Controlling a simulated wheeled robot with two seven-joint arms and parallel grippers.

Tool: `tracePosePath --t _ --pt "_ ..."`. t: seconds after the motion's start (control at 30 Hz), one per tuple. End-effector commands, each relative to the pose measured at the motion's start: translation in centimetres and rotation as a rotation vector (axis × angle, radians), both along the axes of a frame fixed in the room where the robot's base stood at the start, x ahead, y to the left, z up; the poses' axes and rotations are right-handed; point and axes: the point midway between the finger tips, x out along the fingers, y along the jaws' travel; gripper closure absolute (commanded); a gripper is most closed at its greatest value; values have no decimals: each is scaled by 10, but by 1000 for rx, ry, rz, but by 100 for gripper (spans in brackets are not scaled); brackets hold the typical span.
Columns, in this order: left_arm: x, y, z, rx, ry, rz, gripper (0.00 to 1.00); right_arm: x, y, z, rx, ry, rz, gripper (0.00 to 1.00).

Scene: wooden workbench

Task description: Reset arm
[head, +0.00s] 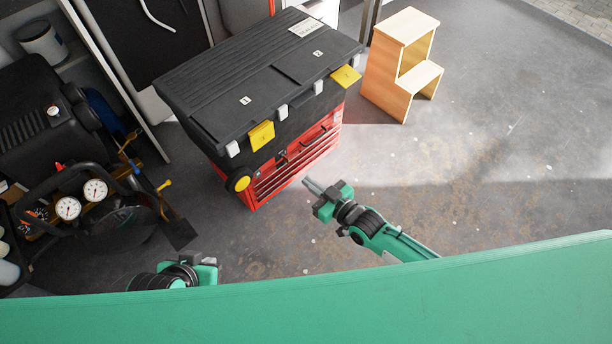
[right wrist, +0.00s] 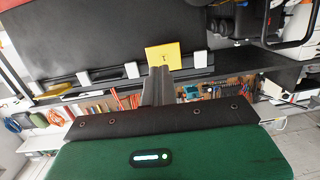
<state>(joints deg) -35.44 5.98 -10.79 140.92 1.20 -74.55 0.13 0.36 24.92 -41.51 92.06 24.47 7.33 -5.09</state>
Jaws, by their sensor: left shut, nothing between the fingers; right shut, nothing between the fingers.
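My right gripper (head: 314,186) is in the middle of the head view, in front of the red and black tool chest (head: 262,80). Its fingers are together with nothing between them, apart from the chest in the picture. My left gripper (head: 207,272) shows at the bottom left of the head view, partly hidden by my green body. It is shut, and its fingertips are hard to make out.
A wooden step stool (head: 402,66) stands right of the chest. A black compressor with gauges (head: 80,198) stands at the left, near my left arm. The grey floor (head: 500,150) at the right is clear. A stocked workbench (right wrist: 225,88) shows in the right wrist view.

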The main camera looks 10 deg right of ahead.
Motion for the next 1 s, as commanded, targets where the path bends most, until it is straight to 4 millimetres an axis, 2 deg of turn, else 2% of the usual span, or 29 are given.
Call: tracePosePath --t 0.6,0.7,0.83,1.0 --pt "-1 -1 1 -1 1 -3 100 -4 3 1 -2 12 0 100" --pt "-1 -1 1 0 1 -2 100 -14 11 5 -11 53 -2 100" --pt "-1 0 0 0 1 -1 100 -39 20 15 -48 156 -17 100" --pt "0 0 0 0 1 -1 100 -75 8 32 -121 321 -77 100"
